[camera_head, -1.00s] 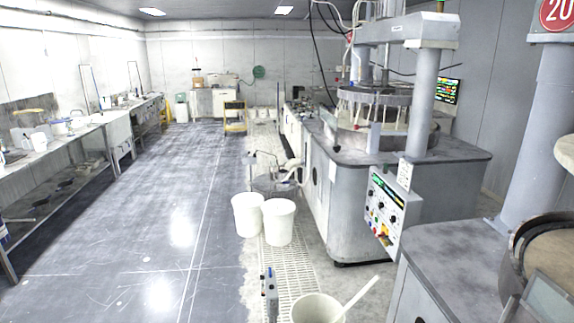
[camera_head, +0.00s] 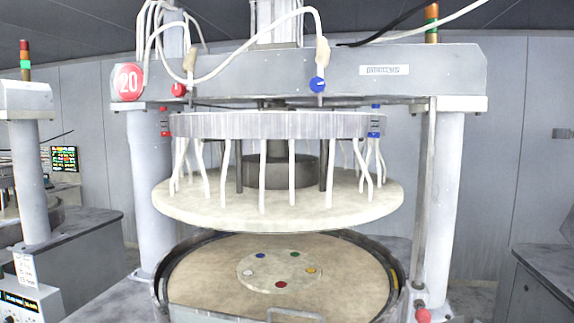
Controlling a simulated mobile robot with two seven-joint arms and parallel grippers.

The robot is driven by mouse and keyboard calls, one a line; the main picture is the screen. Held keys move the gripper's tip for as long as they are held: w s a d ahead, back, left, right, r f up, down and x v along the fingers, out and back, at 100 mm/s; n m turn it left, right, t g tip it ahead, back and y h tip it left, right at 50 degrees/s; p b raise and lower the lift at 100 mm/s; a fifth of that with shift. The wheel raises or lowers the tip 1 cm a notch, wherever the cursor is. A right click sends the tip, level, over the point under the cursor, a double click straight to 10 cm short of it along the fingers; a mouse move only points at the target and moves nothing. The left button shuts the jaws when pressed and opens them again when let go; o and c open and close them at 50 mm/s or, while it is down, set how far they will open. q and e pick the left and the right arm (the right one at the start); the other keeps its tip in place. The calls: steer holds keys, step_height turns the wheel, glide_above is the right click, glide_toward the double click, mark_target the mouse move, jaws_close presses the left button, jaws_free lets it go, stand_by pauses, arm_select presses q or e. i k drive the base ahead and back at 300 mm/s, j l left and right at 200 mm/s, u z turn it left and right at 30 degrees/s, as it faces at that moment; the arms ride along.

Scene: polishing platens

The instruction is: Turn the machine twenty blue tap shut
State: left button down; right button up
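Machine twenty (camera_head: 422,70) stands in front of me, with a round red sign reading 20 (camera_head: 128,82) at the left of its crossbeam. A blue round tap handle (camera_head: 317,85) sits on the beam's front, below a tan fitting (camera_head: 322,53) where a white hose ends. Whether it is open or shut cannot be told. A red tap handle (camera_head: 179,90) sits further left on the beam. Another blue part (camera_head: 375,123) shows at the right of the upper ring, and a red part (camera_head: 165,123) at its left. Neither of my grippers is in view.
A pale upper platen (camera_head: 280,208) with white tubes hangs above the round lower basin (camera_head: 190,280). Thick columns (camera_head: 449,200) stand at both sides. A red knob (camera_head: 422,315) is low at right. Another machine (camera_head: 35,180) stands at left.

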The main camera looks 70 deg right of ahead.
mark_target(317, 84)
steer(key=z, duration=2.1)
